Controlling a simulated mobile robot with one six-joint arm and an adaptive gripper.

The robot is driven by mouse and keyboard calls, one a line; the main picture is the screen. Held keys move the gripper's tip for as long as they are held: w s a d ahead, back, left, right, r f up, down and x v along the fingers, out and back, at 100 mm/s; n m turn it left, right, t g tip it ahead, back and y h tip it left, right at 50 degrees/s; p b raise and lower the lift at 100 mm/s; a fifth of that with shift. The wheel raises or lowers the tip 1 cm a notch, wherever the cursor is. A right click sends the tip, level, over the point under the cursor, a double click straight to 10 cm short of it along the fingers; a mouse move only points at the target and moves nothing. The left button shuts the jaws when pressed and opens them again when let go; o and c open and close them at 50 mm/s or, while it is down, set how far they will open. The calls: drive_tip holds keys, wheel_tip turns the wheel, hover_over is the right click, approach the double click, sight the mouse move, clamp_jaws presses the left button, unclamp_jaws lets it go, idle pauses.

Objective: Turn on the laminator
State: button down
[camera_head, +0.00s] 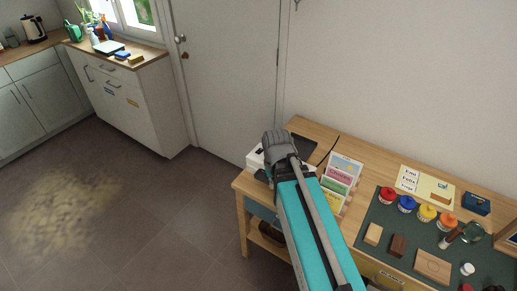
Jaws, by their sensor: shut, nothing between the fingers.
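A white machine (254,160), which looks like the laminator, stands at the left end of the wooden desk (306,127). My arm covers most of it; only its left part and a small bit to the right of the arm show. A small dark shape shows at its front beside my arm; I cannot tell whether it belongs to the machine or to me. Its switch cannot be made out. My arm reaches over the desk's left end from the bottom of the view. My gripper cannot be made out; it seems hidden behind the arm.
A dark flat item (303,144) lies behind the machine. A rack of coloured cards (340,174) stands close to the right of my arm. A green mat (387,219) farther right holds paint pots and blocks. Floor left of the desk is clear, with a pale patch (65,212).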

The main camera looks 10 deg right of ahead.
sight(260, 150)
drive_tip(key=w+r+n+p, duration=0.3)
drive_tip(key=w+r+n, duration=0.1)
drive_tip(key=w, duration=0.8)
drive_tip(key=w+r+n+g+y+p, duration=0.1)
drive_tip(key=w+r+n+p, duration=0.3)
drive_tip(key=w, duration=0.9)
drive_tip(key=shift+d+n, duration=0.3)
drive_tip(key=shift+d, duration=0.1)
drive_tip(key=shift+w+f, duration=0.1)
drive_tip(key=f+b, duration=0.9)
drive_tip(key=s+a+f+b, duration=0.1)
drive_tip(key=f+b, duration=0.3)
drive_tip(key=shift+s+a+f, duration=0.1)
drive_tip(key=shift+f, duration=0.25)
drive_tip(key=shift+s+f+b, duration=0.1)
drive_tip(key=shift+f+b, duration=0.05)
drive_tip(key=shift+b, duration=0.2)
drive_tip(key=shift+w, duration=0.2)
drive_tip(key=shift+w+d+r, duration=0.25)
drive_tip(key=shift+w+d, duration=0.15)
drive_tip(key=shift+d, duration=0.05)
